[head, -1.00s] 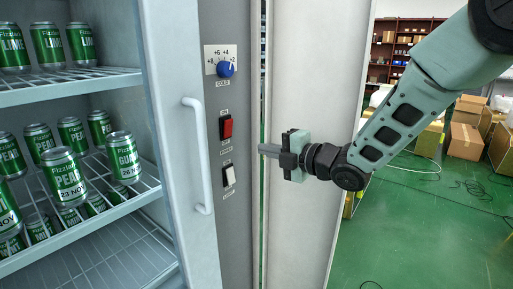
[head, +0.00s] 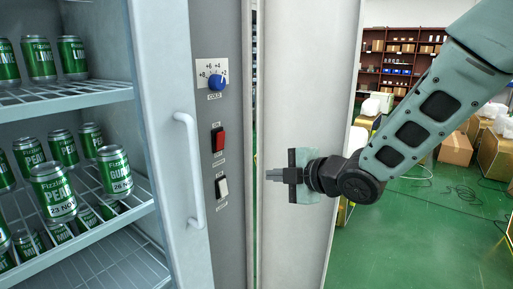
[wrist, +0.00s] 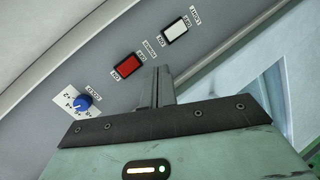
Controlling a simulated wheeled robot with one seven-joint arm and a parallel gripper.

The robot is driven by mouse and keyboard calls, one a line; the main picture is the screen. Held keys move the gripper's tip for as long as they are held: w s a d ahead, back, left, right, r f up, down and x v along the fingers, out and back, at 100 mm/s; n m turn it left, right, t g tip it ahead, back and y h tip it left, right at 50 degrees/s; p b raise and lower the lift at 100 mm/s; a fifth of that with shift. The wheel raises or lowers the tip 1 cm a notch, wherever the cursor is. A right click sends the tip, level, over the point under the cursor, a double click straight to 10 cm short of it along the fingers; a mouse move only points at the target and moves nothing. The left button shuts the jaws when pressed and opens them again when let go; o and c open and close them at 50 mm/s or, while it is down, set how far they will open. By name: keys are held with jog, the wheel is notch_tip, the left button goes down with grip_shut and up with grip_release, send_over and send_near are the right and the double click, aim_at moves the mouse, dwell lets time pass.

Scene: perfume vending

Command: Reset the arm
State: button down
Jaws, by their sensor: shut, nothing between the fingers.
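My gripper (head: 275,175) is shut and empty in the head view, its fingers pointing left toward the grey control panel (head: 222,120). The fingertips are apart from the panel, in front of a pale upright panel (head: 290,80). In the wrist view the shut fingers of my gripper (wrist: 162,85) point up at the control panel. The panel carries a blue knob (head: 216,82), a red switch (head: 218,139) and a white switch (head: 222,188). In the wrist view the knob (wrist: 83,99), red switch (wrist: 127,65) and white switch (wrist: 175,30) also show.
An open fridge stands at left, with green cans (head: 54,190) on wire shelves (head: 65,95). A pale vertical handle (head: 190,165) is on its frame. Boxes (head: 455,149) and a shelf unit (head: 400,50) are behind at right. Green floor (head: 420,240) is clear at lower right.

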jog(key=s+d+m+g+h+p, duration=0.1)
jog(key=s+m, duration=0.4)
jog(key=s, duration=0.5)
jog(key=s+d+m+g+h+p, duration=0.2)
jog(key=s+d+m+g+h, duration=0.2)
jog(key=s, duration=0.7)
jog(key=s+d+m+g+h+p, duration=0.2)
jog(key=s+d+m+g+h, duration=0.1)
jog(key=s, duration=0.8)
jog(key=m+g+h, duration=0.1)
jog(key=m+g, duration=0.1)
jog(key=m, duration=0.1)
jog(key=shift+d+r, duration=0.15)
jog(key=shift+d, duration=0.1)
jog(key=shift+a, duration=0.1)
